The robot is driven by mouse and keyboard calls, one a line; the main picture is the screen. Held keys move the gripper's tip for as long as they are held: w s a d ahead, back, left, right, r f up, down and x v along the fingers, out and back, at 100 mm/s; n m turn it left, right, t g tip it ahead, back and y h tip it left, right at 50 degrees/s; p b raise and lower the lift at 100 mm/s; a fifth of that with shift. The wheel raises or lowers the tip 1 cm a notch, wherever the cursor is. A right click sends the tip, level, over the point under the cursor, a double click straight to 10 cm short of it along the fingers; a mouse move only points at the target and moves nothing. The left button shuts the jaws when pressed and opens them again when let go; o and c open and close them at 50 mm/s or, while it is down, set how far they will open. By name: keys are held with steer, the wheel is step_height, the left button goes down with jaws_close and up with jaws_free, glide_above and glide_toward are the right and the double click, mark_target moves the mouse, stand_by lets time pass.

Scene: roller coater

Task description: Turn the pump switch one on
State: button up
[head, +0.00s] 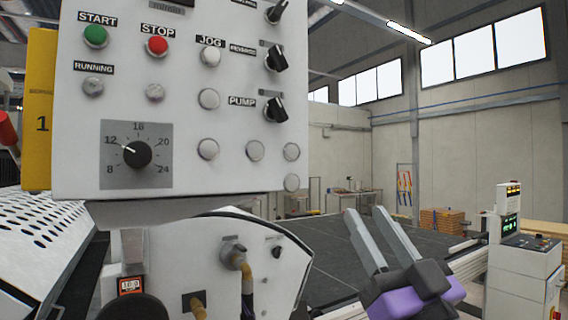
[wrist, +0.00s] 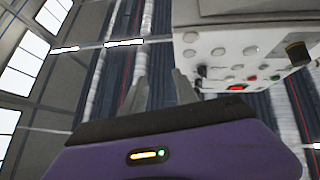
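The pump switch (head: 275,109) is a black rotary knob on the white control panel (head: 190,120), right of the "PUMP" label. It is tilted, and I cannot tell its on or off position. No "one" marking is legible beside it. My gripper (head: 365,212) is below and to the right of the panel in the head view, apart from it, with its two grey fingers spread and empty. The fingers also show in the wrist view (wrist: 159,88). There the panel (wrist: 225,55) appears at upper right, beyond the fingers, with small dark knobs and buttons.
Two more black knobs sit above the pump switch, the nearer one (head: 276,58) close over it. White round buttons (head: 255,150) lie below. A black dial (head: 137,153) is at lower left. A dark flat bed (head: 345,240) spreads behind my gripper. Air right of the panel is clear.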

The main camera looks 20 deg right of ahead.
steer(key=s+a+r+n+g+y, duration=0.1)
steer(key=a+r+n+y, duration=0.3)
steer(key=r, duration=0.6)
steer(key=s+a+r+n+g+y, duration=0.1)
steer(key=r+n+y, duration=0.4)
steer(key=r, duration=0.5)
steer(key=n+g, duration=0.2)
steer(key=g, duration=0.2)
glide_toward(282, 111)
steer(key=w, duration=0.2)
steer(key=p+x, duration=0.1)
steer(key=x, duration=0.1)
steer(key=p+x, duration=0.1)
steer(key=x, duration=0.2)
steer(key=p+x, duration=0.1)
steer(key=x, duration=0.2)
steer(key=shift+s+a+r, duration=0.3)
steer(key=shift+r, duration=0.05)
jaws_close()
